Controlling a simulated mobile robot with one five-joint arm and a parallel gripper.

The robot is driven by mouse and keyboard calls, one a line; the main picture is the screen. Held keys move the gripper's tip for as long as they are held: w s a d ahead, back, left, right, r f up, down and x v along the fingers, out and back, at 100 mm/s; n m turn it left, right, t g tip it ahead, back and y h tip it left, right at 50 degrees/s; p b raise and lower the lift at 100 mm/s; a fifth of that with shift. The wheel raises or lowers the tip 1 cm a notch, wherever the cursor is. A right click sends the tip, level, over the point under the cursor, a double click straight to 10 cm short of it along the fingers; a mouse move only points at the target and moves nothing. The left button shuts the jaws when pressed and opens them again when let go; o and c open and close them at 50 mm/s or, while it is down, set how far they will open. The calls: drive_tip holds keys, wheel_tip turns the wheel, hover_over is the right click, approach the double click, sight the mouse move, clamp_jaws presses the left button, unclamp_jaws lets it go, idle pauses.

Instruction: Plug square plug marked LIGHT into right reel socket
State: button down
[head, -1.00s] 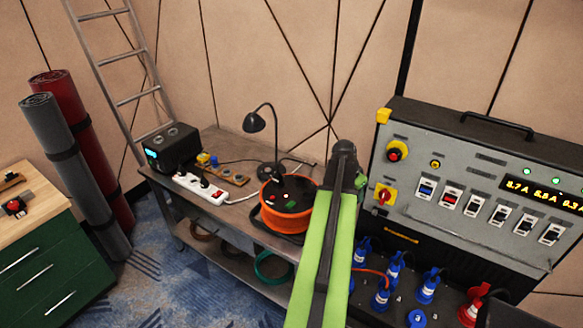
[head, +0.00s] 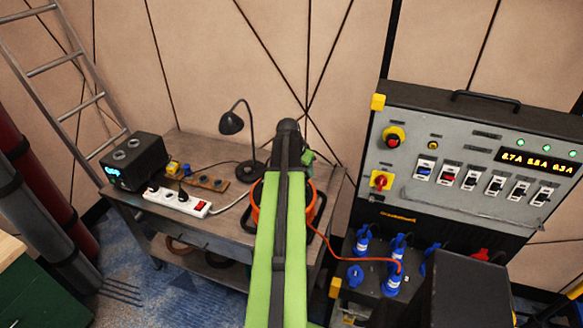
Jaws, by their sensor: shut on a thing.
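The orange cable reel (head: 255,205) stands on the grey workbench, in the middle of the head view. My green and black arm reaches over it and covers most of its top. Only its orange rim shows to the left and right of the arm. The reel's sockets, the right one among them, are hidden. My gripper is hidden behind the arm, so its jaws and anything in them do not show. I cannot make out a square plug marked LIGHT.
On the workbench (head: 225,222) are a black desk lamp (head: 232,122), a white power strip (head: 176,200), a wooden socket board (head: 207,182) and a black power box (head: 135,162). A power panel (head: 455,150) with blue plugs (head: 362,243) stands close on the right. An orange cable (head: 345,257) runs between panel and reel.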

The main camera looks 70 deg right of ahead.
drive_tip(key=shift+w+a+f, duration=0.1)
drive_tip(key=shift+w, duration=0.25)
wheel_tip(320, 180, down, 6)
drive_tip(key=b, duration=0.6)
drive_tip(key=shift+f, duration=0.1)
drive_tip(key=shift+f+b, duration=1)
drive_tip(key=shift+b, duration=0.15)
idle(1.3)
drive_tip(key=c, duration=0.9)
unclamp_jaws()
drive_tip(key=shift+o, duration=0.5)
drive_tip(key=o, duration=0.3)
